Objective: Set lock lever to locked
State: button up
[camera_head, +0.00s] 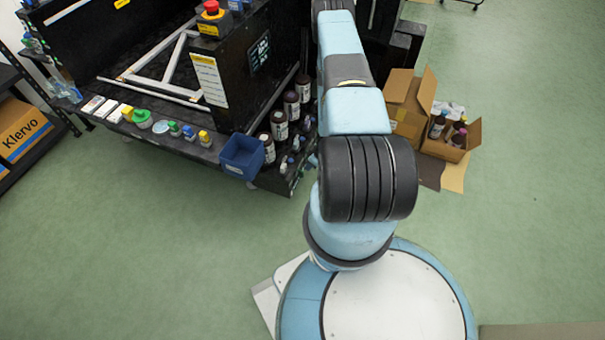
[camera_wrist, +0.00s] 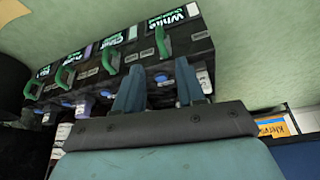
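In the wrist view, a row of black ink units carries several green lock levers. The lever nearest my fingers (camera_wrist: 163,42) is on the end unit with the "White" label (camera_wrist: 172,17). Further left are a second green lever (camera_wrist: 112,60), a third (camera_wrist: 65,76) and one more at the far left. My gripper (camera_wrist: 160,70) has its two blue-grey fingers apart with nothing seen between them. The fingertips are just below the nearest lever in the picture; I cannot tell whether they touch the unit. In the head view my arm hides the gripper and the levers.
In the head view, the black machine (camera_head: 100,40) has small bottles and a blue bin (camera_head: 242,156) on its ledge. Brown bottles (camera_head: 279,125) stand beside my arm. An open cardboard box (camera_head: 475,135) with bottles is on the floor at right. Green floor is clear at lower left.

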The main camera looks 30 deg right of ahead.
aim_at(302, 172)
jog(key=x, duration=1.2)
jog(key=shift+w+a+f, duration=0.1)
jog(key=shift+w+f, duration=0.1)
jog(key=shift+f, duration=0.1)
jog(key=shift+c, duration=0.2)
grip_shut()
